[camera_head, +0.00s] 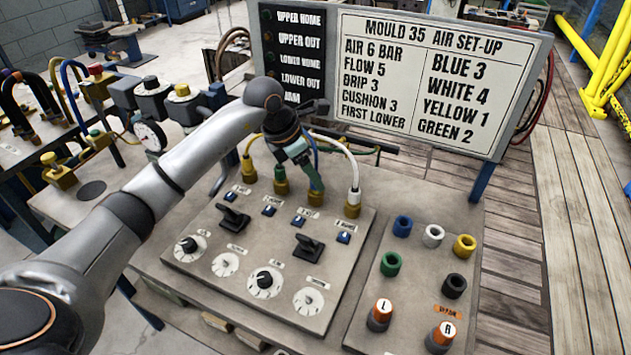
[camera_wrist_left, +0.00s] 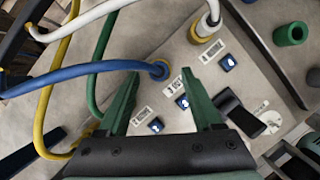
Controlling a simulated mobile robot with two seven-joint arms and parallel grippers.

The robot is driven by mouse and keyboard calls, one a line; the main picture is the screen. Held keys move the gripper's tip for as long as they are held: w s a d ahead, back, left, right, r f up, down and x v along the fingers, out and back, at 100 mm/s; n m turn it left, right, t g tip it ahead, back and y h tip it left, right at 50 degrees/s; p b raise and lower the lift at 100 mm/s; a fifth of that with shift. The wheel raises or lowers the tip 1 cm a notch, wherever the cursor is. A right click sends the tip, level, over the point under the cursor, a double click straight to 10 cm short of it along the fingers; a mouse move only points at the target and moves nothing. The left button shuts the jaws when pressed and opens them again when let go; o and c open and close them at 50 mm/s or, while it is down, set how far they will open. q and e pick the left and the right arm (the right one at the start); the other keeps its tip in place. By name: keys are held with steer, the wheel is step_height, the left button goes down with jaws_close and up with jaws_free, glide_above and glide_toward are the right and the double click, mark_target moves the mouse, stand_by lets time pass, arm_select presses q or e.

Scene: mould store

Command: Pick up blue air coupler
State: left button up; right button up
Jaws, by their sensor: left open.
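The blue air coupler (camera_wrist_left: 160,70) ends a blue hose and stands in a fitting on the grey panel in the left wrist view. In the head view it is mostly hidden behind my left gripper (camera_head: 314,182). The brass fitting below the fingers (camera_head: 315,197) shows there. My left gripper also shows in the wrist view (camera_wrist_left: 165,88). Its green fingers are apart and empty, with the blue coupler seen between and just past the tips. I cannot tell whether they touch it. My right gripper is not in view.
The white coupler (camera_head: 353,200) stands to the right, and the yellow one (camera_head: 248,168) to the left. Hoses arch close to the left gripper. The panel (camera_head: 232,290) has black levers and dials. Coloured round sockets (camera_head: 402,226) sit at right. A set-up sign (camera_head: 430,80) stands behind.

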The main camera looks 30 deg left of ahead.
arm_select(q)
steer(key=x, duration=0.3)
steer(key=shift+w+f, duration=0.1)
steer(key=shift+w, duration=0.1)
jaws_close()
stand_by(0.3)
